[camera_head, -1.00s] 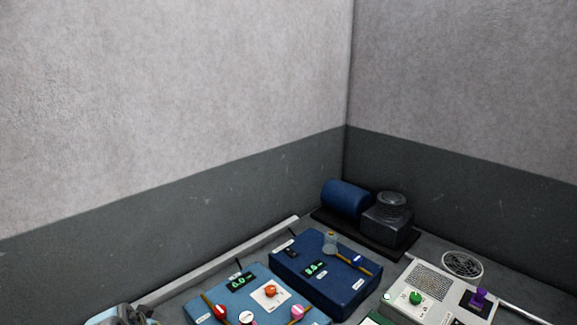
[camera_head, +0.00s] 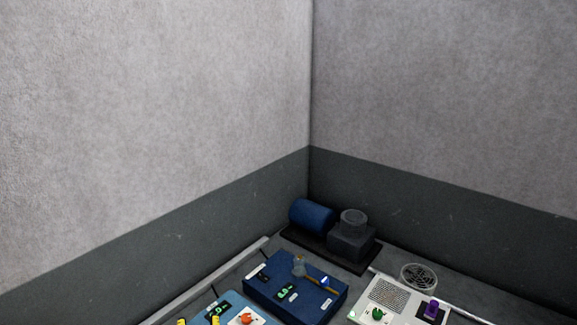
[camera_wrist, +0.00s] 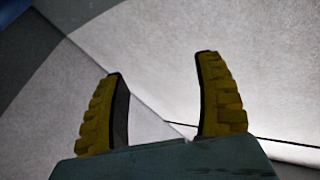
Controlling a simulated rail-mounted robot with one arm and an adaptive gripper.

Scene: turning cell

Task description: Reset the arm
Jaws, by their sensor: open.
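My gripper (camera_wrist: 161,66) shows in the wrist view with its two yellow ribbed fingers spread wide apart. Nothing is between them. In the head view, two small yellow pieces at the bottom edge may be the fingertips, in front of the light blue panel (camera_head: 229,301). The rest of the arm is out of that view.
A dark blue box (camera_head: 262,291) with a display and lever stands in the corner area. Behind it are a blue cylinder (camera_head: 312,215) and a dark housing (camera_head: 352,243). A pale box (camera_head: 390,295) with green and purple knobs and a round grille (camera_head: 418,277) are right.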

